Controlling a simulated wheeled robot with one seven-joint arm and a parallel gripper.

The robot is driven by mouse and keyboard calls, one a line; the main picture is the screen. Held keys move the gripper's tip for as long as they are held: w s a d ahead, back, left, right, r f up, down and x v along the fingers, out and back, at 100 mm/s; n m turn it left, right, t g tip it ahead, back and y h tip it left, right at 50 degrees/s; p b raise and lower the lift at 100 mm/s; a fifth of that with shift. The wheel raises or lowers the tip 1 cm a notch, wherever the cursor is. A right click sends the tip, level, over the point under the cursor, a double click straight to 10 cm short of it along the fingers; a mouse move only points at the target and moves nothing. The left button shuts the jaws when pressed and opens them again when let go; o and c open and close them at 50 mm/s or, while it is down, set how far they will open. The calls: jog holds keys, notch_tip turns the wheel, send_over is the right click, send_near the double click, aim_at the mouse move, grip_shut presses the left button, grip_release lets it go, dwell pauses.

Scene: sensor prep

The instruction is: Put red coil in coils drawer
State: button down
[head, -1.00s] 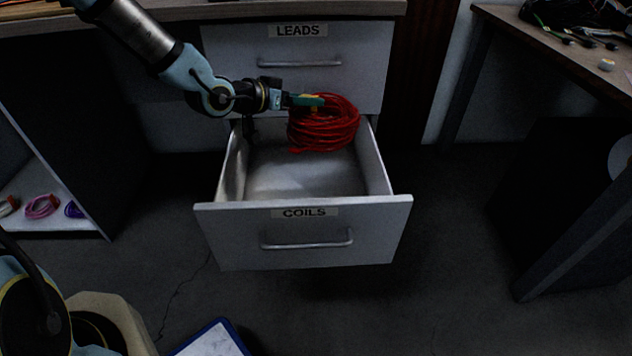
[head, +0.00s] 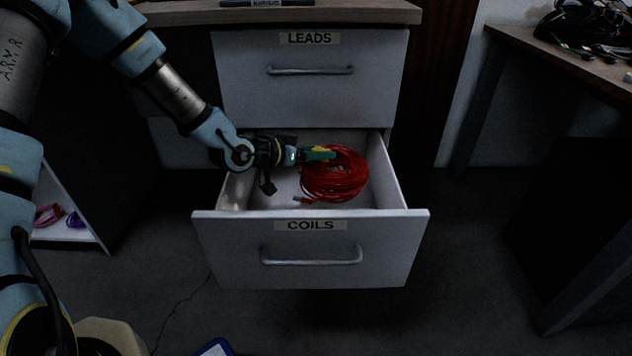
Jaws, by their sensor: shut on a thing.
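The red coil (head: 338,178) is a bundle of looped red cable inside the open coils drawer (head: 309,250), towards its back right. The drawer is light grey, with a COILS label and a bar handle on its front. My gripper (head: 328,153) reaches in from the left and is shut on the upper part of the red coil. The coil sits low, below the drawer's rim; I cannot tell whether it touches the drawer floor. The gripper fingers partly cover the coil's top left.
The shut LEADS drawer (head: 310,75) is just above, under a worktop (head: 280,14). A shelf at the left holds a pink coil (head: 47,214) and a purple coil (head: 75,220). A table (head: 560,60) with dark cables stands at the right. The drawer's front left part is empty.

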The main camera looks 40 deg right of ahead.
aim_at(317, 169)
jog(key=shift+f+b, duration=0.55)
jog(key=shift+f, duration=2.05)
jog(key=shift+f, duration=0.1)
jog(key=shift+f+b, duration=0.3)
jog(key=shift+f, duration=0.1)
jog(key=shift+f, duration=0.1)
jog(key=shift+c, duration=0.8)
grip_release()
jog(key=shift+r, duration=0.4)
jog(key=p+v, duration=0.2)
jog(key=v, duration=0.5)
jog(key=shift+a+r, duration=0.25)
jog(key=shift+r, duration=0.05)
